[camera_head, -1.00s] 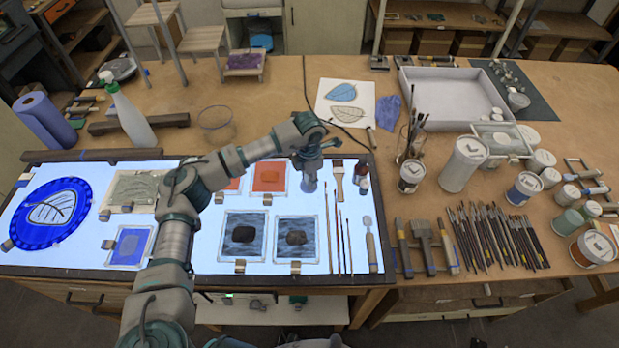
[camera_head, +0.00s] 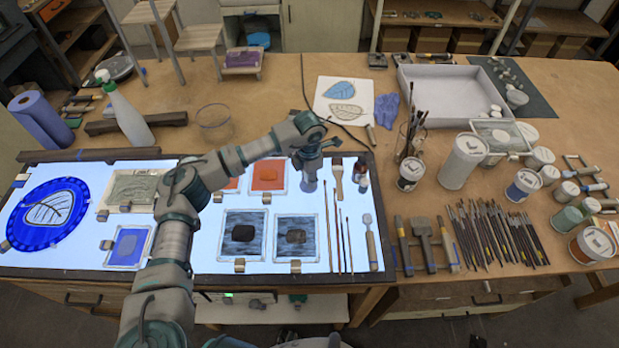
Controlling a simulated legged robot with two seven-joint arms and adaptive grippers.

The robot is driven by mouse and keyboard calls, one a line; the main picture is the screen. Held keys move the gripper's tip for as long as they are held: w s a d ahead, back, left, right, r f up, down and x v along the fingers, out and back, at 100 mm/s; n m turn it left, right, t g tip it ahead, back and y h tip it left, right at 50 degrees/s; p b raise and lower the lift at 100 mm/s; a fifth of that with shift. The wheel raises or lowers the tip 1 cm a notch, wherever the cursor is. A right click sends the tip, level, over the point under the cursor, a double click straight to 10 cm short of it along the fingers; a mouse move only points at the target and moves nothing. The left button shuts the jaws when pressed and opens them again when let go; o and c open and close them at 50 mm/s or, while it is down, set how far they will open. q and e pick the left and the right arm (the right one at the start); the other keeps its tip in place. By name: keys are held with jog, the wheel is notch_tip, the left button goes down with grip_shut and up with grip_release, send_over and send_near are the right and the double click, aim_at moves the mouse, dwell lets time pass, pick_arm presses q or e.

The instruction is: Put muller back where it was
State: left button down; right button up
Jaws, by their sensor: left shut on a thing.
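My left gripper (camera_head: 309,165) points down over the light table (camera_head: 190,262), shut on the muller. The muller (camera_head: 309,184) shows only as a small grey-violet piece below the fingers; its upper part is hidden by the gripper. It is upright, at or just above the lit surface; I cannot tell whether it touches. It is between the orange glass tile (camera_head: 268,176) on its left and a flat brush (camera_head: 338,180) on its right. My right gripper is not in view.
Two dark grey glass tiles (camera_head: 243,240) lie in front, with thin brushes (camera_head: 349,240) to their right. A small brown bottle (camera_head: 361,176) stands right of the flat brush. Jars (camera_head: 463,162) and a grey tray (camera_head: 445,95) stand farther right.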

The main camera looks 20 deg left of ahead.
pick_arm(q)
jog(key=shift+a, duration=0.35)
jog(key=shift+a+f, duration=0.1)
jog(key=shift+a, duration=0.05)
jog(key=shift+d+f, duration=0.1)
jog(key=shift+d, duration=0.1)
jog(key=shift+d+f, duration=0.15)
jog(key=c, duration=0.9)
grip_release()
jog(key=shift+a, duration=0.25)
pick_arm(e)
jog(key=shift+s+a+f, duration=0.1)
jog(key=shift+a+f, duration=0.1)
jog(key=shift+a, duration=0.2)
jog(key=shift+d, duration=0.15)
pick_arm(q)
jog(key=shift+d+r, duration=0.1)
jog(key=shift+r, duration=0.2)
notch_tip(320, 180, up, 11)
jog(key=shift+r, duration=0.1)
